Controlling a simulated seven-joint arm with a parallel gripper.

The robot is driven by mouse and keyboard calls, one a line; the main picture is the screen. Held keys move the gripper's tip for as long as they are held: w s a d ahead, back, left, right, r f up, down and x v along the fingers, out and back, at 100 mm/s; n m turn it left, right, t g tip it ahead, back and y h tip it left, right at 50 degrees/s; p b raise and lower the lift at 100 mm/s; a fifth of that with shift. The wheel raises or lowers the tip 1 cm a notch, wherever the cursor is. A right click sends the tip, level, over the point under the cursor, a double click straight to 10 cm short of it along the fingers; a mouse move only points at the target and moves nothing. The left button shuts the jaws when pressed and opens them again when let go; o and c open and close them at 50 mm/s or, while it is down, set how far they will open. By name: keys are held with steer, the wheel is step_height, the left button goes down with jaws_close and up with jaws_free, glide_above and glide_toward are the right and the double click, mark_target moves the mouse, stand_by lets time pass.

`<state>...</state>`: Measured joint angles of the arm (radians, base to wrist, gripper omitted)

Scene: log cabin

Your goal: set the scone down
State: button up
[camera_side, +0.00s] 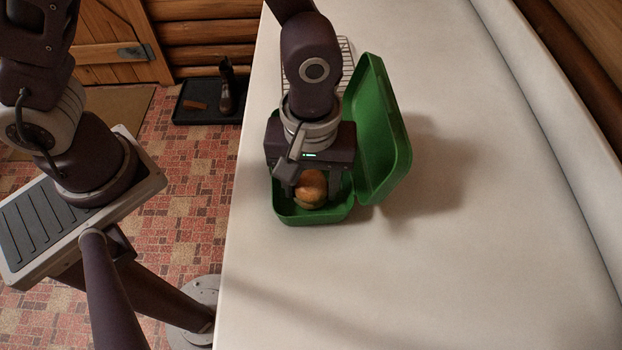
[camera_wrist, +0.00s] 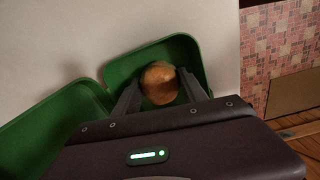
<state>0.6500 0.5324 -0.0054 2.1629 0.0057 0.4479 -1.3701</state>
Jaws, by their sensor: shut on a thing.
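The scone (camera_side: 311,188) is round and golden brown. My gripper (camera_side: 312,190) is shut on it, with a finger on either side. The scone is in or just over the open green lunch box (camera_side: 313,218), within its walls; I cannot tell whether it touches the bottom. In the wrist view the scone (camera_wrist: 160,83) shows between the two fingers of my gripper (camera_wrist: 160,86), against the green box (camera_wrist: 190,45). The box's lid (camera_side: 384,140) stands open on the right in the side view. My gripper hides the back part of the box.
A wire rack (camera_side: 346,62) lies on the pale counter (camera_side: 480,230) behind my arm, partly hidden. The counter is clear to the right and in front of the box. The counter's left edge is close to the box, with the tiled floor (camera_side: 200,180) below.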

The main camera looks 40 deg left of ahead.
mark_target(312, 183)
steer(key=shift+f, duration=0.1)
steer(key=o, duration=1.3)
steer(key=shift+o, duration=0.2)
step_height(312, 183, up, 12)
steer(key=s+a+r+m+t+h, duration=0.1)
steer(key=s+a+r+m+t, duration=0.2)
steer(key=a+r, duration=0.7)
steer(key=s+a+f+m+t+y, duration=0.1)
steer(key=s+a+m+t, duration=0.1)
steer(key=s+a+m, duration=0.3)
steer(key=a, duration=0.3)
steer(key=shift+a+t, duration=0.3)
steer(key=shift+a, duration=0.05)
steer(key=shift+s, duration=0.1)
